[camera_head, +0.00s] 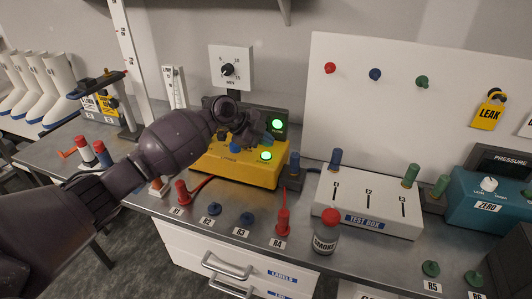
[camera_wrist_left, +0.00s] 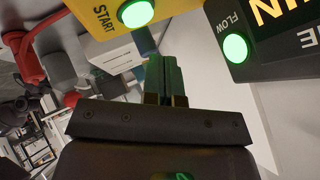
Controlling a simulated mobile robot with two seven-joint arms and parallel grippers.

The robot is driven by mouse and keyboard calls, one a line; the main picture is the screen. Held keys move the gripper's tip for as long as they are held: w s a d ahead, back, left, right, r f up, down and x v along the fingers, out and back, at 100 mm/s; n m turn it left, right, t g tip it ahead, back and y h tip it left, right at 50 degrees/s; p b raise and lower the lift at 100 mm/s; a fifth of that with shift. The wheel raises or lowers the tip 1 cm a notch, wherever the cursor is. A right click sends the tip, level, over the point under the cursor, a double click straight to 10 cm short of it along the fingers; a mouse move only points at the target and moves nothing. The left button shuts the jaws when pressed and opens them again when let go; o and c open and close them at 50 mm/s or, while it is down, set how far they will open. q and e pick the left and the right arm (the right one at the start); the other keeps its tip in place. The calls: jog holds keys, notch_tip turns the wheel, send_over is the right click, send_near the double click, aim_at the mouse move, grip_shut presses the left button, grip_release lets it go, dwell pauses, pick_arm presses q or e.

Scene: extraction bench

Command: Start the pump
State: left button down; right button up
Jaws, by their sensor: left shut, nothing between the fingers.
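The yellow pump box (camera_head: 240,171) stands on the bench behind the row of numbered labels. Its round START button (camera_head: 266,155) glows green, and it also shows in the left wrist view (camera_wrist_left: 135,13) beside the word START. A dark panel behind the box has a lit green FLOW lamp (camera_head: 277,124), also in the left wrist view (camera_wrist_left: 235,47). My left gripper (camera_head: 267,136) is above the pump box, close to the button; its fingers (camera_wrist_left: 164,72) are shut and empty. Whether they touch anything is unclear. My left arm hides part of the box. My right gripper is out of view.
A white test box (camera_head: 368,204), a smoke bottle (camera_head: 327,232) and a teal pressure unit (camera_head: 490,206) stand to the right. A clamp stand (camera_head: 128,115) is behind my arm.

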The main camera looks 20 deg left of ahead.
aim_at(265, 156)
pick_arm(q)
notch_tip(265, 156, up, 3)
jog(key=shift+f+p, duration=0.2)
jog(key=shift+p, duration=0.4)
jog(key=shift+r+p, duration=0.4)
jog(key=shift+r, duration=0.2)
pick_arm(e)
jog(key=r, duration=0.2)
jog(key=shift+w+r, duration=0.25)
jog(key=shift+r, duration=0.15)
pick_arm(q)
jog(key=shift+f, duration=0.1)
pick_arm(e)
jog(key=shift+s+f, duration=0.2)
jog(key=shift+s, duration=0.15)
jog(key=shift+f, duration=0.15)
